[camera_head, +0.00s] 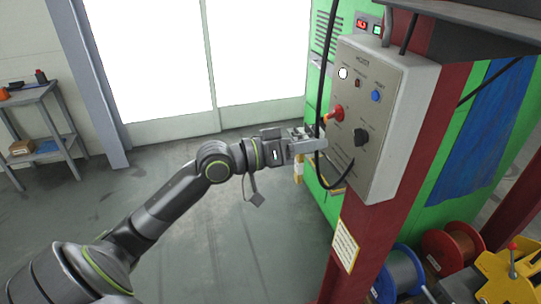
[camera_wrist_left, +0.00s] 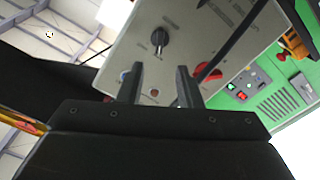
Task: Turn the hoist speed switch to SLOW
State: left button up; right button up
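The grey hoist control box (camera_head: 402,128) is fixed to a red post. A black selector knob (camera_head: 361,137) sits on its lower face, with a red rotary handle (camera_head: 335,113) to its upper left. I cannot read the labels to tell which is the speed switch. My left gripper (camera_head: 312,138) is just left of the box face, apart from the black knob. In the left wrist view the gripper (camera_wrist_left: 158,85) is open and empty, its fingers pointing toward the panel. The black knob (camera_wrist_left: 158,38) appears beyond the fingertips, and the red handle (camera_wrist_left: 207,70) right of them. My right gripper is not in view.
A black cable (camera_head: 321,100) hangs down in front of the box's left side, close to my left gripper. A blue button (camera_head: 376,96) and a white lamp (camera_head: 342,73) are higher on the panel. A green cabinet (camera_head: 318,60) stands behind.

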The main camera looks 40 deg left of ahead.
pick_arm(q)
jog(key=v, duration=0.8)
jog(key=shift+b, duration=0.4)
jog(key=shift+s+a, duration=0.15)
dwell(0.3)
